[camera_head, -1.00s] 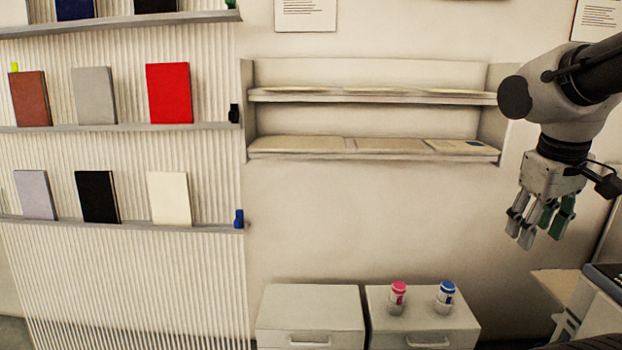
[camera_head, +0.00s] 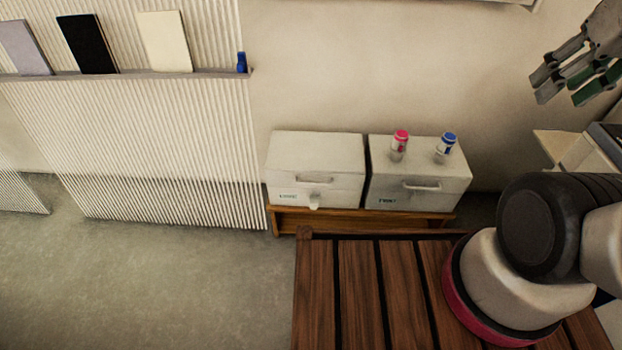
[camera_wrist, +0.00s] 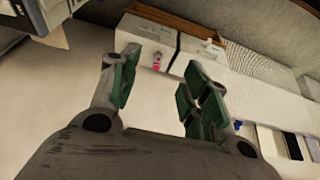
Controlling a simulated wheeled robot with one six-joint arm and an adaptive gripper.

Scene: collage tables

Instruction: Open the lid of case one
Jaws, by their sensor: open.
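Two white cases with front handles stand side by side in the head view: a left case (camera_head: 315,152) and a right case (camera_head: 420,185). Both lids look shut. Each has a small dark front label, too small to read surely, so I cannot tell which is case one. A small pale tab sticks out below the left case's handle (camera_head: 314,180). A pink-capped bottle (camera_head: 399,146) and a blue-capped bottle (camera_head: 445,148) stand on the right case. My gripper (camera_head: 566,82) is open and empty at the upper right, apart from the cases. The wrist view shows its spread fingers (camera_wrist: 162,80).
The cases sit on a low wooden stand (camera_head: 360,221). A slatted wooden top (camera_head: 365,290) lies in front, partly hidden by my arm. A ribbed panel with a book shelf (camera_head: 120,74) is at left. Grey floor (camera_head: 150,285) at left is open.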

